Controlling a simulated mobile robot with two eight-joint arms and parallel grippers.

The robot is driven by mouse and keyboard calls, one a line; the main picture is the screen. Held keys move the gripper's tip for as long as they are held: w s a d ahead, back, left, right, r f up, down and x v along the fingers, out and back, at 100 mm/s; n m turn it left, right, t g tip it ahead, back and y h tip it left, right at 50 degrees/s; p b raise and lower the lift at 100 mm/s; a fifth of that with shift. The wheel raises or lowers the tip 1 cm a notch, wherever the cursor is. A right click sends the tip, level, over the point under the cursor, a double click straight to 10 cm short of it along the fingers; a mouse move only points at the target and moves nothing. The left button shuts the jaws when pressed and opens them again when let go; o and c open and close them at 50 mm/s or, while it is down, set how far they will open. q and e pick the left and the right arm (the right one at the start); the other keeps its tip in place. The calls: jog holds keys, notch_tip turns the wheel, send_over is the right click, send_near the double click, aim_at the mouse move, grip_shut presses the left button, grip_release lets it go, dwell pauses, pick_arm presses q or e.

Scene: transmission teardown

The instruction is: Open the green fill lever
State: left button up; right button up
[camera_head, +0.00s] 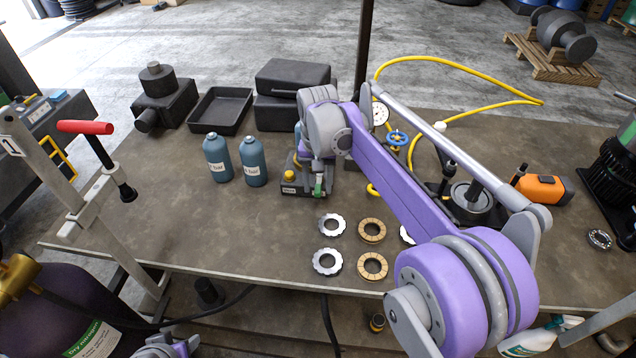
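The green fill lever (318,187) is a small green piece at the front right of a dark box-shaped unit (293,188) with a yellow knob (289,174). My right gripper (318,172) reaches down over this unit from above, right at the lever. The gripper's own wrist and the arm hide its fingers, so I cannot tell whether they touch or grip the lever. The lever appears to hang roughly upright. Of my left arm only a grey and purple part shows at the bottom left edge; its gripper is out of view.
Two blue bottles (218,158) stand left of the unit. Behind are a black tray (220,110) and dark cases (291,78). Several rings (372,229) lie in front. A yellow hose (455,64) and blue valve wheel (397,138) are at right.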

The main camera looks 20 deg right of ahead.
aim_at(318, 188)
jog(key=shift+r, duration=0.1)
pick_arm(q)
jog(key=shift+w+r+p, duration=0.3)
jog(key=shift+r+p, duration=0.15)
jog(key=shift+r, duration=0.2)
pick_arm(e)
notch_tip(318, 188, up, 11)
jog(key=shift+f, duration=0.2)
pick_arm(q)
jog(key=shift+s, duration=0.1)
pick_arm(e)
jog(key=shift+f, duration=0.1)
